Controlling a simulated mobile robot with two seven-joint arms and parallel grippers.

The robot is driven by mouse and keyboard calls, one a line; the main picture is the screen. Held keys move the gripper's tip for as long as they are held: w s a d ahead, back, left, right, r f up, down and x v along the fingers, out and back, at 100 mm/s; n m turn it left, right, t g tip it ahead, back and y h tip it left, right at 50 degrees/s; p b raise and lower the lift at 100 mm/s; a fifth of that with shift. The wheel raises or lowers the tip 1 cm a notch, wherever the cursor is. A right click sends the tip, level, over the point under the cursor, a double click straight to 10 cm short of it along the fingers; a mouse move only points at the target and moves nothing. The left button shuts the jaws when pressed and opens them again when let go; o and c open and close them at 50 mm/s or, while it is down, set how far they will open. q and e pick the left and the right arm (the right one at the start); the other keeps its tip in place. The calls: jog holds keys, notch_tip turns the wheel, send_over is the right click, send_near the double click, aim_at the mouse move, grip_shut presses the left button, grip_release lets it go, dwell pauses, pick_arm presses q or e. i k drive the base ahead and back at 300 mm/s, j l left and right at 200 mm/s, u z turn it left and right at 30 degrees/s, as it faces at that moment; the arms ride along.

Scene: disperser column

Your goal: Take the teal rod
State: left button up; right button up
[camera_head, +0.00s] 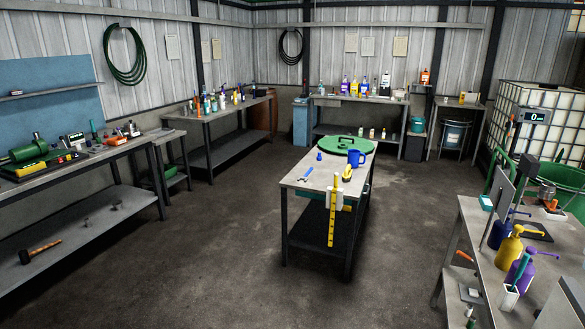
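A teal bar (309,196) shows at the front end of the middle table, just under its top. A yellow ruler-like strip (332,222) and a pale bracket hang in front of it and hide part of it. I cannot tell whether this bar is the teal rod or part of the table. A small upright dark teal object (94,131) stands on the left bench; it is too small to identify. Neither of my grippers shows in the head view.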

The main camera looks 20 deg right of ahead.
aim_at(525, 258)
jog(key=i+z, duration=0.15)
jog(key=z, duration=0.25)
jog(key=i+l+z, duration=0.1)
jog(key=z, duration=0.3)
jog(key=i+z, duration=0.2)
jog(key=z, duration=0.2)
jog(key=i+j+z, duration=0.15)
jog(key=z, duration=0.25)
jog(key=i+z, duration=0.25)
jog(key=z, duration=0.15)
jog(key=i+j+z, duration=0.1)
jog(key=i+z, duration=0.15)
jog(key=z, duration=0.15)
jog(key=i+j+z, duration=0.15)
jog(key=z, duration=0.25)
jog(key=i+z, duration=0.15)
jog(key=z, duration=0.3)
jog(key=j+z, duration=0.25)
jog(key=z, duration=0.15)
jog(key=i+j+z, duration=0.1)
jog(key=j+z, duration=0.15)
jog(key=z, duration=0.15)
jog(key=j+z, duration=0.25)
jog(key=z, duration=0.15)
